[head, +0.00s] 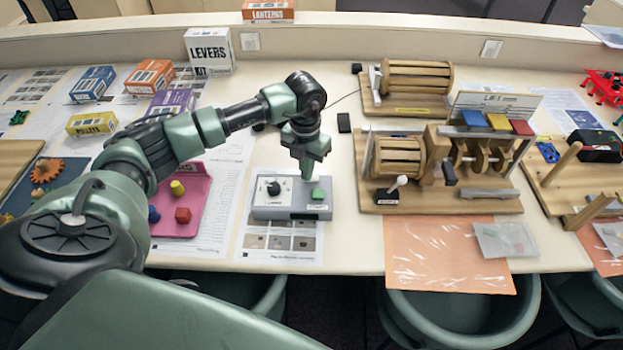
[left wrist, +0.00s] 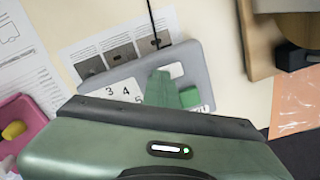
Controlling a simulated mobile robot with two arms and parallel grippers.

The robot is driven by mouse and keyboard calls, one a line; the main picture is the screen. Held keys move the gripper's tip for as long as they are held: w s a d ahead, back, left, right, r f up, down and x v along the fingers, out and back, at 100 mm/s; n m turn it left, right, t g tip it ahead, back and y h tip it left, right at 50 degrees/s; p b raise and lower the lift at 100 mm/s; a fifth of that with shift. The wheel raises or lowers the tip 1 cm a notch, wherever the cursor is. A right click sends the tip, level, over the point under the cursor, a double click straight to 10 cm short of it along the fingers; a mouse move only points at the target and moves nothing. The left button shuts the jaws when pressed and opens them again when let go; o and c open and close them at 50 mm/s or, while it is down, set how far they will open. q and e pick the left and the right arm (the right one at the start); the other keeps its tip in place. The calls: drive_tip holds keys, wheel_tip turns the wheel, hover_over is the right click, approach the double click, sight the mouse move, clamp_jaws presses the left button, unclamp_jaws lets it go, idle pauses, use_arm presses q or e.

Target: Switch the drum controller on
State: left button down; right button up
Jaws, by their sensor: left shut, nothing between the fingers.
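The drum controller is a grey box (head: 265,212) on the table, with a black knob (head: 273,188) on a white dial plate and a green button (head: 318,194) at its right side. In the left wrist view the box (left wrist: 195,58) shows dial numbers and the green button (left wrist: 189,97). My left gripper (head: 308,178) is shut and empty, pointing down at the button's left side. Its green fingers (left wrist: 159,90) show right beside the button in the left wrist view. I cannot tell whether they touch it. My right gripper is not in view.
A wooden drum machine (head: 440,200) stands to the right of the controller, with a small white-knobbed lever (head: 398,184) at its front. A pink tray (head: 190,222) with small blocks lies to the left. A printed sheet (head: 250,246) lies under the controller.

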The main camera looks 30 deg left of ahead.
use_arm(q)
drive_tip(key=shift+s, duration=0.1)
drive_tip(key=shift+r+p, duration=0.7)
drive_tip(key=shift+r, duration=0.1)
drive_tip(key=shift+r+p, duration=1.45)
drive_tip(key=shift+r, duration=1.15)
drive_tip(key=shift+f, duration=0.1)
